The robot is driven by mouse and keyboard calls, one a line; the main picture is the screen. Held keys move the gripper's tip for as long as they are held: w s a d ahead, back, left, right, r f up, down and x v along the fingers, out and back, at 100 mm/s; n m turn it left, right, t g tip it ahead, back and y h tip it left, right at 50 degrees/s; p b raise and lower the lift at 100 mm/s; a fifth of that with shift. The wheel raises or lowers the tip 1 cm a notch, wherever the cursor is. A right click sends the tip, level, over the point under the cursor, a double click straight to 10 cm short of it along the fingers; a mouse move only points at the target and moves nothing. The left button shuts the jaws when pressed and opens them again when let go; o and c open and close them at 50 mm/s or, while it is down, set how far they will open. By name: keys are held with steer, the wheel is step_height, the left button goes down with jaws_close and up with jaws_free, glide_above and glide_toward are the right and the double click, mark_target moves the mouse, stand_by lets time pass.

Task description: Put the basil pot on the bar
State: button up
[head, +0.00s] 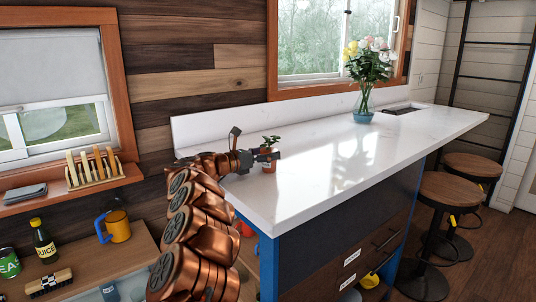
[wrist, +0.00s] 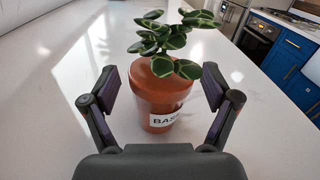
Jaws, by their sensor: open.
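The basil pot (wrist: 157,98) is a terracotta pot with a leafy green plant and a white label reading "BAS". It stands upright on the white bar top (wrist: 55,85). In the head view the small pot (head: 269,166) is on the near left end of the bar (head: 330,170). My gripper (wrist: 167,98) is open, with one finger on each side of the pot. Gaps show between the fingers and the pot. In the head view my gripper (head: 262,156) is at the pot and partly covers it.
A vase of flowers (head: 364,100) stands farther back on the bar. Bar stools (head: 447,195) are on the right. The bar top around the pot is clear.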

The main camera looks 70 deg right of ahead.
steer(key=shift+r, duration=0.15)
steer(key=b+v, duration=0.2)
steer(key=v, duration=1)
